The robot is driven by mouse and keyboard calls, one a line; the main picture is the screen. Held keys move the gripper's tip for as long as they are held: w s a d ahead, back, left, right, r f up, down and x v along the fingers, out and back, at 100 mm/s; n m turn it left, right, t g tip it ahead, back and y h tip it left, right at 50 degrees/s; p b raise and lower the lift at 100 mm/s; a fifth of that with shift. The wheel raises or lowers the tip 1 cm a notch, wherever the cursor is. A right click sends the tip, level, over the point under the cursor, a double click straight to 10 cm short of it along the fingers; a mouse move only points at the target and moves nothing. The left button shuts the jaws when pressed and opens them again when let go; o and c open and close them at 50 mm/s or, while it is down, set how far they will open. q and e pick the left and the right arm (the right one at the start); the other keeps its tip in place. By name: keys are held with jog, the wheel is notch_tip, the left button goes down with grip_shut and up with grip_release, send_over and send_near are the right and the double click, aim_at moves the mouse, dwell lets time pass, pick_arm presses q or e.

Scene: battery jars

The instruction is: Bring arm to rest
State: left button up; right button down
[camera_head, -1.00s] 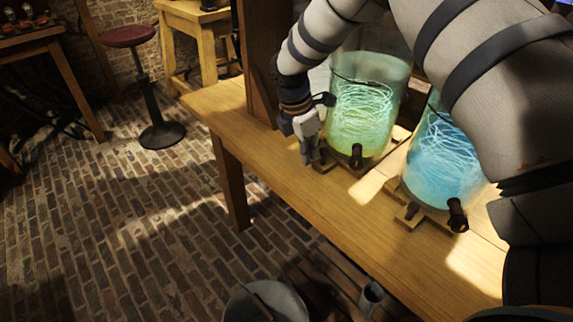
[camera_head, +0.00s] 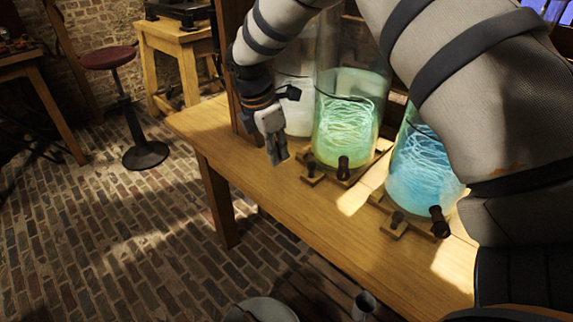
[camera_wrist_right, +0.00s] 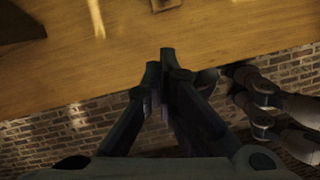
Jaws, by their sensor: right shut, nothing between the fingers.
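My right gripper (camera_head: 277,158) hangs fingers-down above the left part of the wooden table, left of the green jar. It is shut and empty. In the right wrist view its fingertips (camera_wrist_right: 162,62) meet over the table's front edge. The green glowing jar (camera_head: 347,118) stands upright on a wooden base, with a dark knob in front. The blue glowing jar (camera_head: 418,170) stands to its right, partly hidden by my right arm. A pale jar (camera_head: 297,115) stands behind the gripper, partly covered by it. My left gripper is not in view.
The wooden table (camera_head: 310,215) has a clear strip along its front edge. A wooden post (camera_head: 229,50) rises at its back left. A red-topped stool (camera_head: 109,57) and a smaller wooden table (camera_head: 180,38) stand farther back. A metal bucket (camera_head: 262,308) is below the front edge.

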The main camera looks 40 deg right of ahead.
jog(key=s+a+f+m+g+y, duration=0.1)
jog(key=s+a+f+m+y, duration=0.1)
jog(key=s+a+f+m, duration=0.55)
jog(key=s+a+f+g+y, duration=0.1)
jog(key=s+a+f, duration=0.4)
jog(key=s+f, duration=0.65)
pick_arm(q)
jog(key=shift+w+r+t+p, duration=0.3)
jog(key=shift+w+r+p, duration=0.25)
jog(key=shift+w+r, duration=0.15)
pick_arm(e)
jog(key=s+f+m, duration=0.1)
jog(key=s+m, duration=0.8)
jog(key=s, duration=1.2)
jog(key=shift+s+a+f, duration=0.3)
jog(key=shift+a+f, duration=0.1)
